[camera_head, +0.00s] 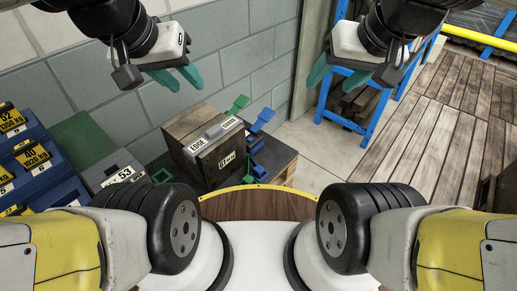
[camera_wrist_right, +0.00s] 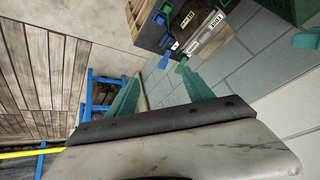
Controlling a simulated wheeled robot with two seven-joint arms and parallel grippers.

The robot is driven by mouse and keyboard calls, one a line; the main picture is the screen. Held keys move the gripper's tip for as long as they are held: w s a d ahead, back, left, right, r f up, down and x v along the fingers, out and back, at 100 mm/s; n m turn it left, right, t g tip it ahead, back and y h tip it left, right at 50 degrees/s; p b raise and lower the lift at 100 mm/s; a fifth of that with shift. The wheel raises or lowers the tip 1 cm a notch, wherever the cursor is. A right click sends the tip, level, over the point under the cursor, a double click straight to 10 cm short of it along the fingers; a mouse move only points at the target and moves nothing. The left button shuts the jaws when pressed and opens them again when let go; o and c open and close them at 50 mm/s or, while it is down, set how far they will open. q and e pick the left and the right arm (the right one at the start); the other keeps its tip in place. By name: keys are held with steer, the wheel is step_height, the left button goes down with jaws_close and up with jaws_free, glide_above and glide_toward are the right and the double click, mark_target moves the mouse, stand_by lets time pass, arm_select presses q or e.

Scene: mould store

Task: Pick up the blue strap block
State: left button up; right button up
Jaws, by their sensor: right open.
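A blue block (camera_head: 262,119) sticks up at the right of the wooden mould box (camera_head: 214,158) in the head view. Blue pieces also show at the top of the right wrist view (camera_wrist_right: 167,8); I cannot tell which is the strap block. My left gripper (camera_head: 178,80) is open and empty, above and left of the box. My right gripper (camera_head: 335,80) is open and empty, above and right of it. The right wrist view shows its teal fingers (camera_wrist_right: 160,88) apart, with nothing between them.
Blue bins (camera_head: 33,165) with yellow weight labels stand at left. A blue rack (camera_head: 352,112) and wooden decking are at right. A block wall is behind.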

steer(key=w+a+f+m+g, duration=0.1)
steer(key=w+a+f+m, duration=0.15)
steer(key=w, duration=0.65)
steer(key=m+g+h, duration=0.2)
steer(key=m+g, duration=0.3)
steer(key=m, duration=0.1)
glide_above(259, 168)
steer(key=f, duration=4.4)
steer(key=shift+s+a, duration=0.15)
steer(key=shift+a, duration=0.25)
steer(key=f, duration=0.7)
steer(key=shift+d+f, duration=0.35)
steer(key=shift+c, duration=0.5)
jaws_close()
